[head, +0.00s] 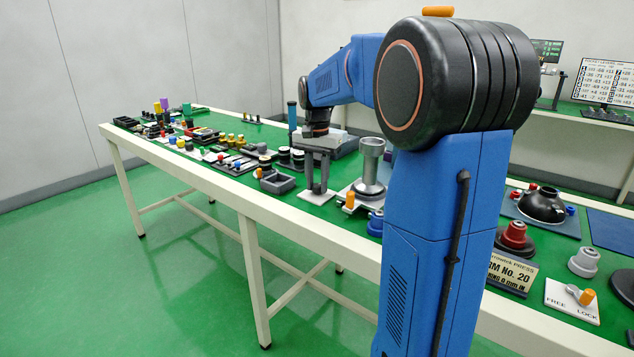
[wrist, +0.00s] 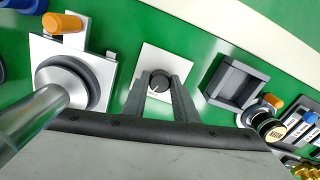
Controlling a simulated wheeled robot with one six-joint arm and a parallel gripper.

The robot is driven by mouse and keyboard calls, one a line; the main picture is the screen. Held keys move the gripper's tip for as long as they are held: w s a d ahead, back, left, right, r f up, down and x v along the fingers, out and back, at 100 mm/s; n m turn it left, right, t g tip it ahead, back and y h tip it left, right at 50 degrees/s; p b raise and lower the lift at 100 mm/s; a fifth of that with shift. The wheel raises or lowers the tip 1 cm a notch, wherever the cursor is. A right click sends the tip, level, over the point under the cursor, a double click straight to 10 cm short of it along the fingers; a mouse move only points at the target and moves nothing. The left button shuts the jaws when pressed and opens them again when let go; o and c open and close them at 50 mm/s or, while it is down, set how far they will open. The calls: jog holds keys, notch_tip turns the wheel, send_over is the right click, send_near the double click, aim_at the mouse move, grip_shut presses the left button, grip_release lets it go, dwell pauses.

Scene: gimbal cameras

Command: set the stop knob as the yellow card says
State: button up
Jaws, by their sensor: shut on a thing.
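The stop knob (wrist: 158,84) is a round black knob on a white plate (wrist: 166,59) in the wrist view. My gripper (wrist: 160,79) has one finger on each side of the knob and is shut on it. In the head view my gripper (head: 318,188) points down at the white plate (head: 318,197), and its fingers hide the knob. A pale yellow card (head: 512,273) stands at the lower right in the head view. Its left edge is hidden by my arm. The knob's setting is too small to read.
A grey open tray (wrist: 237,84) lies right of the knob in the wrist view. A grey metal post (head: 370,175) on a plate stands on the other side, with an orange-handled lever (head: 350,200) near it. Several small parts crowd the table's far left.

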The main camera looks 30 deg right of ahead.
jog(key=n, duration=0.4)
jog(key=shift+n, duration=0.3)
jog(key=n, duration=0.3)
jog(key=shift+n, duration=0.4)
jog(key=n, duration=0.4)
jog(key=shift+d+n, duration=0.1)
jog(key=shift+n, duration=1.6)
jog(key=o, duration=1.1)
jog(key=shift+c, duration=0.2)
